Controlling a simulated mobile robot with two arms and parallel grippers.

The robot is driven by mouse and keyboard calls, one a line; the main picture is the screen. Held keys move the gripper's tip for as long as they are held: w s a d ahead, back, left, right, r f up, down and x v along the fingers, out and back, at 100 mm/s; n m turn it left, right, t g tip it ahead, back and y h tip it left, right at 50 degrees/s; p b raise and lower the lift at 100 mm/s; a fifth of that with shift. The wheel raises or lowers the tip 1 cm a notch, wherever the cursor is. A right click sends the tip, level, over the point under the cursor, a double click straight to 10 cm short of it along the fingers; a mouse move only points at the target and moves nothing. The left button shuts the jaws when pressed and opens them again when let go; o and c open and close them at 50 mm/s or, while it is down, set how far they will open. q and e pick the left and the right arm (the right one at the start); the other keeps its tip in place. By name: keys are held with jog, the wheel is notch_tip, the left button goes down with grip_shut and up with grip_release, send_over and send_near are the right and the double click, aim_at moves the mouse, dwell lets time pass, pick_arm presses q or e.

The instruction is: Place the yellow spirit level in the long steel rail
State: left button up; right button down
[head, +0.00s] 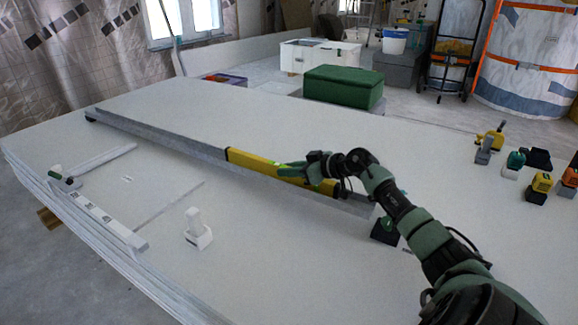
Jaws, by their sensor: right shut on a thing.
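The long steel rail (165,138) lies diagonally across the big pale panel, from the far left to the right of the middle. The yellow spirit level (255,164) lies lengthwise along the right part of the rail, lined up with it. Its lower side is hidden behind the rail's near wall, and I cannot tell whether it touches the rail's floor. My right gripper (296,173) is shut on the spirit level near its right end, with the arm reaching in from the lower right. My left gripper is not in view.
The rail lies on a stack of pale panels (330,270). A white T-shaped tool (198,230) and a long white bar (105,218) lie at the front left. A dark-based tool (384,231) stands by my right arm. Several power tools (541,186) stand at the right. A green box (343,87) stands behind.

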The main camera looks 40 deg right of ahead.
jog(key=c, duration=1.3)
grip_release()
jog(key=shift+r+b, duration=0.1)
jog(key=shift+b, duration=0.2)
